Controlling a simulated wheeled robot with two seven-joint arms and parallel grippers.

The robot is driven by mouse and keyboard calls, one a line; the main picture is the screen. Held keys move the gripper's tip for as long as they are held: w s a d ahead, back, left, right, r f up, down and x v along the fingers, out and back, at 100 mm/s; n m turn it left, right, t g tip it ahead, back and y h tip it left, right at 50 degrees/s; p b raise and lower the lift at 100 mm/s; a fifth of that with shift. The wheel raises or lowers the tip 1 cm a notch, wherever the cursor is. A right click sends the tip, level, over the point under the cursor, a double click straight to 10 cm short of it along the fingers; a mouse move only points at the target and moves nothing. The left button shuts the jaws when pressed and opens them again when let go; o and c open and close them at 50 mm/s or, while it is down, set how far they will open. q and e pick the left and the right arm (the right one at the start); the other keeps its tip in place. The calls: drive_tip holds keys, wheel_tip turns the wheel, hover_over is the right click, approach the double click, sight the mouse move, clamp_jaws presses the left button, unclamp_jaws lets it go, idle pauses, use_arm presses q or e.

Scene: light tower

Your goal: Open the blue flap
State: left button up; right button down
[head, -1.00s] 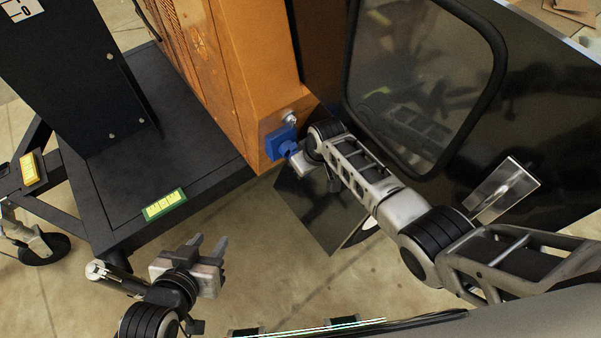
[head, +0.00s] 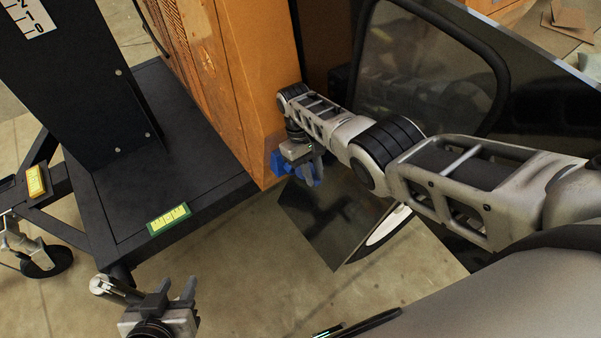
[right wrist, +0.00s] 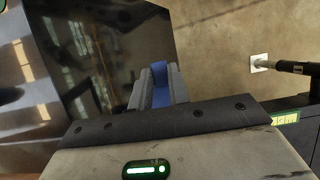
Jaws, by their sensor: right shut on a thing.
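The blue socket housing (head: 277,162) sits low on the corner of the orange cabinet and is partly covered by my right gripper. My right gripper (head: 309,180) points down in front of the cabinet, shut on the blue flap (head: 318,169). In the right wrist view the blue flap (right wrist: 161,95) shows between the two grey fingers (right wrist: 158,92). The flap stands out from the housing, but the hinge is hidden, so its exact angle cannot be told. My left gripper (head: 177,287) is open and empty at the bottom of the head view, away from the cabinet.
The orange cabinet (head: 255,80) stands on a black wheeled base (head: 150,180) with a green-and-yellow label (head: 168,219). A dark panel (head: 335,222) lies below the right gripper. A dark windowed panel (head: 425,70) is behind the right arm. The floor between the grippers is clear.

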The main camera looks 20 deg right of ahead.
drive_tip(key=shift+w+r, duration=0.4)
drive_tip(key=shift+r, duration=0.15)
drive_tip(key=c, duration=1.3)
unclamp_jaws()
drive_tip(key=shift+a, duration=0.1)
drive_tip(key=shift+s, duration=0.1)
drive_tip(key=shift+f, duration=0.1)
drive_tip(key=v, duration=1.6)
drive_tip(key=shift+s+p, duration=0.2)
drive_tip(key=shift+p, duration=0.2)
